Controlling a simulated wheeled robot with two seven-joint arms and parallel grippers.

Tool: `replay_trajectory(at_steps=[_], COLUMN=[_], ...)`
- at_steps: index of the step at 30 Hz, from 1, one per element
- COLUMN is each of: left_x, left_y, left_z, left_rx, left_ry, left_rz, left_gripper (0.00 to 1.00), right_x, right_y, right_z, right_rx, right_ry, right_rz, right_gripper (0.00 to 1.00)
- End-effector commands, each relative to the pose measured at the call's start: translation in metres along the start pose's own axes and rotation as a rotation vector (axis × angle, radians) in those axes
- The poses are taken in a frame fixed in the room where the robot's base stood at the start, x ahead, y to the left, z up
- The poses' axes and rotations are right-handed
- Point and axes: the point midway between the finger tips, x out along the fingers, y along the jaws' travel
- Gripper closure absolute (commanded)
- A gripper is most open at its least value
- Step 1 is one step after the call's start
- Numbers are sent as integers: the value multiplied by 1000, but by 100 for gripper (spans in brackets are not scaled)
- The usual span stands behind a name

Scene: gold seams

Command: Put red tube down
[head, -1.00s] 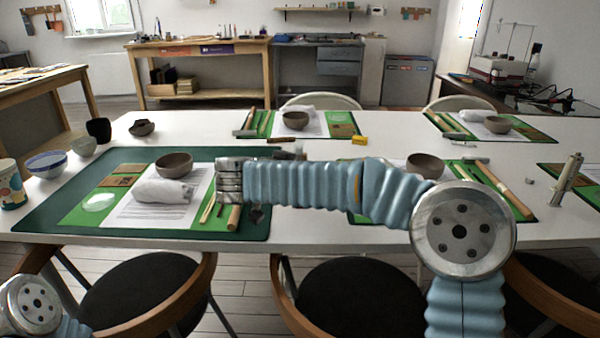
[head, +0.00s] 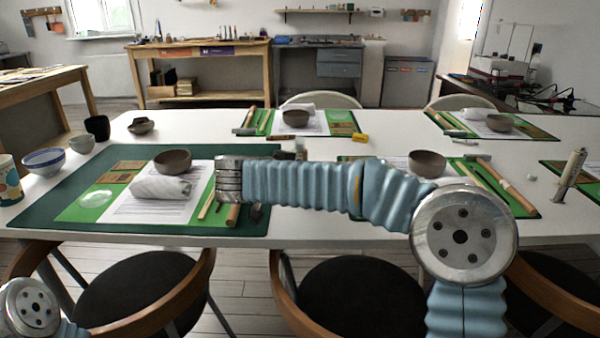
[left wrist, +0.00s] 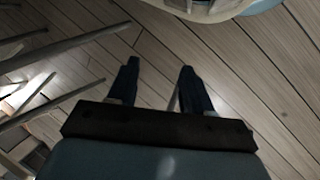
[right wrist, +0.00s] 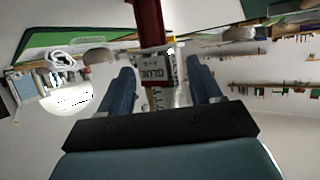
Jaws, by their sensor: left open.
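A red tube (right wrist: 149,22) shows in the right wrist view, coming down from the top edge between my right fingers. Below it is a pale label-like part (right wrist: 154,70) with dark lettering. My right gripper (right wrist: 162,82) has its fingers apart, with gaps visible on both sides of this part. In the head view my right arm reaches left across the table, and its hand is hidden behind the wrist. I cannot make out the red tube there. My left gripper (left wrist: 157,72) is open and empty above the floor in the left wrist view.
The white table (head: 320,232) holds a dark green mat (head: 50,210) with a brown bowl (head: 173,160) and a rolled white cloth (head: 160,188). More bowls, green mats and tools lie around. Black-seated chairs (head: 140,290) line the front edge.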

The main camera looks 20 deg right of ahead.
Motion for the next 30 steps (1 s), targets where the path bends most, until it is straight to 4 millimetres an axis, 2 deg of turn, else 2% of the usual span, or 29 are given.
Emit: replay_trajectory(at_steps=[8, 13, 16, 24, 30], left_x=[-5, -28, -12, -3, -2], left_y=[2, 14, 8, 3, 2], left_z=[0, 1, 1, 1, 0], left_rx=[1, 5, 6, 3, 1], left_ry=[-1, -5, -5, -3, -1], left_rz=[1, 5, 5, 3, 1], left_gripper=[50, 50, 50, 50, 50], right_x=[-2, -8, -32, -97, -122], right_y=[0, 0, -1, -1, 0], right_z=[-5, -20, -10, -11, -12], right_rx=[2, 0, 4, 3, 2], right_ry=[1, 1, 5, 4, 4], right_rz=[-1, 0, -9, -6, -2], right_gripper=[36, 36, 36, 36, 36])
